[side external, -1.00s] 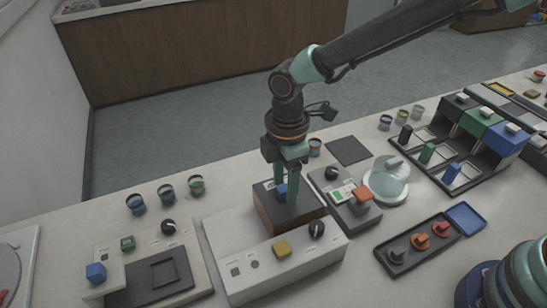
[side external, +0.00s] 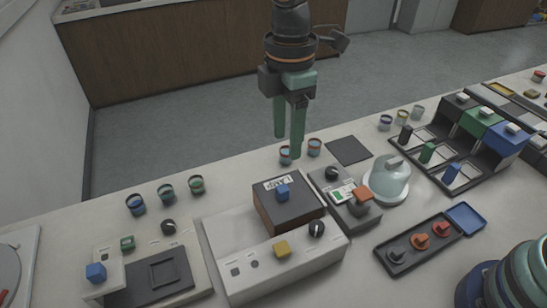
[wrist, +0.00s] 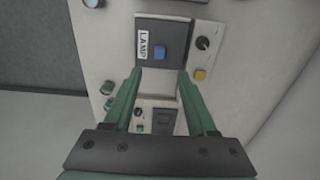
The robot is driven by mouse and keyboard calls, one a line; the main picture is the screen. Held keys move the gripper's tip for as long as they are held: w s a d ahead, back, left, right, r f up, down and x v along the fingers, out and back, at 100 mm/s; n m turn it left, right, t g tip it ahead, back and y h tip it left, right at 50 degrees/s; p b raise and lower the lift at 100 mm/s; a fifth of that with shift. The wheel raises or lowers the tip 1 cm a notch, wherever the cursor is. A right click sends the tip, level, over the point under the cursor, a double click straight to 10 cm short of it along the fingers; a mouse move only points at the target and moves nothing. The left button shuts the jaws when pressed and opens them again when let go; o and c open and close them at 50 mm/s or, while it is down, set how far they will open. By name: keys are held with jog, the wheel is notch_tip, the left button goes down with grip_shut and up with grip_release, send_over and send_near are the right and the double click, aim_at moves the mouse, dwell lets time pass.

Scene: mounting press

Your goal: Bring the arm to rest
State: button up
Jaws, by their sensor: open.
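My gripper (side external: 289,146) is open and empty, pointing down, with its two green fingers raised above the bench at its back edge. It also shows in the wrist view (wrist: 158,75), with a clear gap between the fingers. A dark brown box (side external: 277,208) with a blue knob (side external: 282,192) and a label reading LAMP sits on the light grey press unit (side external: 240,267), below and apart from my gripper. The box shows in the wrist view too (wrist: 178,36), beyond the fingertips.
A grey unit with an orange lever (side external: 362,195) and a glass dome (side external: 389,176) stand right of the box. Several small jars (side external: 166,193) line the back edge. The air around my gripper is clear.

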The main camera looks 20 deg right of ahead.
jog(key=s+d+r+m+t, duration=0.1)
jog(key=d+r+m, duration=0.25)
jog(key=d, duration=0.35)
jog(key=d+r+m+t, duration=0.1)
jog(key=d+r+m, duration=0.1)
jog(key=d+m, duration=0.3)
jog(key=s+d+m+t, duration=0.1)
jog(key=s+d+m, duration=0.2)
jog(key=d, duration=0.4)
jog(key=s+d+f+m+t, duration=0.1)
jog(key=s+d+m+t, duration=0.1)
jog(key=s+d+m, duration=0.2)
jog(key=d+m, duration=0.2)
jog(key=d, duration=0.1)
jog(key=shift+t, duration=0.3)
